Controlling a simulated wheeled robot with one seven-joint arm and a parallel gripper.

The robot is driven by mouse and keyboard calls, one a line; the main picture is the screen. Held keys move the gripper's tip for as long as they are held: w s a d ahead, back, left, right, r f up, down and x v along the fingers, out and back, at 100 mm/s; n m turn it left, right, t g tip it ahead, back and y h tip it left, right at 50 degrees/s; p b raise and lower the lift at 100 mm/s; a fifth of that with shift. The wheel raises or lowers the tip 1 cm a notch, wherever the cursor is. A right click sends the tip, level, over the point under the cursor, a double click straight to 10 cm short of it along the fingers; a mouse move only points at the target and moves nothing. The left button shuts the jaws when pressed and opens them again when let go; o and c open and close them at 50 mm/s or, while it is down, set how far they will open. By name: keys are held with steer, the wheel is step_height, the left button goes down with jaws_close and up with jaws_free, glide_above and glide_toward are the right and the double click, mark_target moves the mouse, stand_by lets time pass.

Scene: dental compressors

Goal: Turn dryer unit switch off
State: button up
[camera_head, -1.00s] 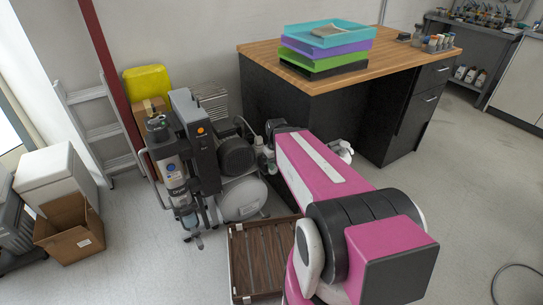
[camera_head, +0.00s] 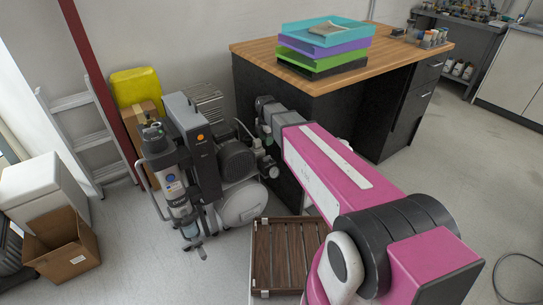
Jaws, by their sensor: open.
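The dental compressor (camera_head: 238,205) stands on the floor left of the desk, with a round light-grey tank and a dark motor. Its upright dryer unit (camera_head: 178,190) is a grey cylinder with a label, beside a tall dark housing (camera_head: 196,155). A small round orange spot (camera_head: 200,137) shows on the housing's front; I cannot tell whether it is the switch or what position a switch is in. My pink arm reaches from the lower right to just right of the compressor.
A wooden slatted crate (camera_head: 285,255) lies in front of the compressor. The desk (camera_head: 410,50) with stacked trays (camera_head: 325,50) stands behind my arm. A cardboard box (camera_head: 62,245), ladder (camera_head: 80,130) and yellow container (camera_head: 135,86) are at left. Floor at right is mostly clear.

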mark_target(267, 159)
step_height(267, 159, down, 11)
steer(key=shift+r, duration=0.15)
stand_by(0.4)
jaws_close()
